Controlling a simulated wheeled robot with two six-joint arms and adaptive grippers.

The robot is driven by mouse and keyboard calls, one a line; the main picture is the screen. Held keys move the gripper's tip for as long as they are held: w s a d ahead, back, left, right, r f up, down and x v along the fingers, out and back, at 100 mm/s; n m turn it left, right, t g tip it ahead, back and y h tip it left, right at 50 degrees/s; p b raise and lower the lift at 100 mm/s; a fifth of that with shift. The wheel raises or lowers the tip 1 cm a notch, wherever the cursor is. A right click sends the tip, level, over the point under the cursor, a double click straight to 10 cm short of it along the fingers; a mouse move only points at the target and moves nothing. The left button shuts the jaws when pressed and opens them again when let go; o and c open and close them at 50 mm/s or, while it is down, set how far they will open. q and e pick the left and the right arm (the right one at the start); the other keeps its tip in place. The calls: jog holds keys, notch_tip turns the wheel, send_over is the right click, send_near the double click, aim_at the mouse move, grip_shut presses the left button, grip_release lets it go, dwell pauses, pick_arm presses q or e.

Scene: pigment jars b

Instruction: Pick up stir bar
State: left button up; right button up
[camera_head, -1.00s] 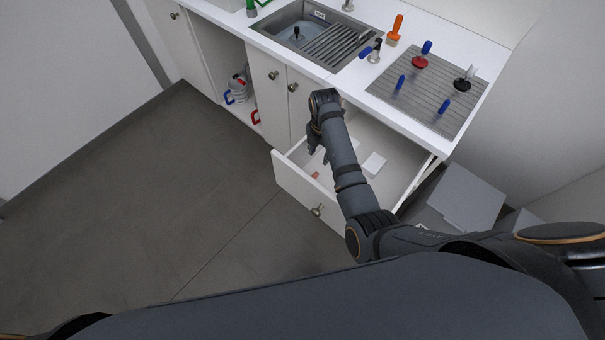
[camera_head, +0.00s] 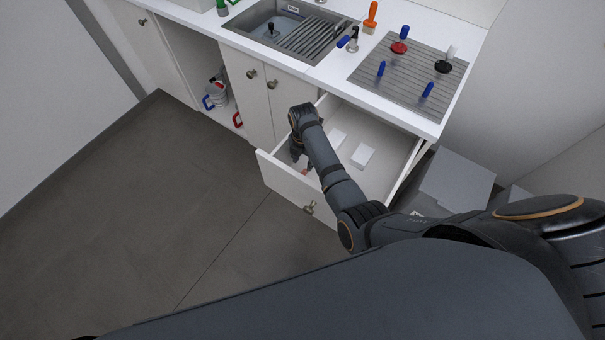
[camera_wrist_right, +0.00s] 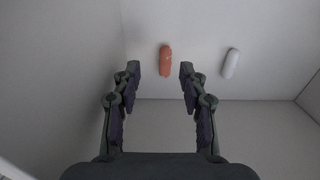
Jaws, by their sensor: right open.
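Two small capsule-shaped bars lie on the floor of the open white drawer (camera_head: 390,140). One is orange-red (camera_wrist_right: 165,60) and one is white (camera_wrist_right: 231,63); I cannot tell which is the stir bar. The orange-red one also shows as a small patch (camera_head: 305,171) beside my gripper in the head view. My right gripper (camera_wrist_right: 160,72) is open and empty, pointing into the drawer. In the wrist view the orange-red bar appears between and slightly beyond the fingertips, and the white bar is right of the right finger. My left gripper is not in view.
Two white blocks (camera_head: 362,156) lie in the drawer, right of my arm. The drawer walls stand close around the gripper, with the front panel (camera_head: 283,184) nearest. The counter above holds a sink (camera_head: 262,48) and a grooved grey mat (camera_head: 400,88) with several stamp-like tools.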

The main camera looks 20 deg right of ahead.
aim_at(305, 170)
jog(key=f, duration=0.4)
jog(key=shift+s+d+f, duration=0.15)
jog(key=shift+s+d, duration=0.1)
jog(key=shift+d, duration=0.1)
jog(key=shift+f, duration=0.25)
jog(key=c, duration=0.8)
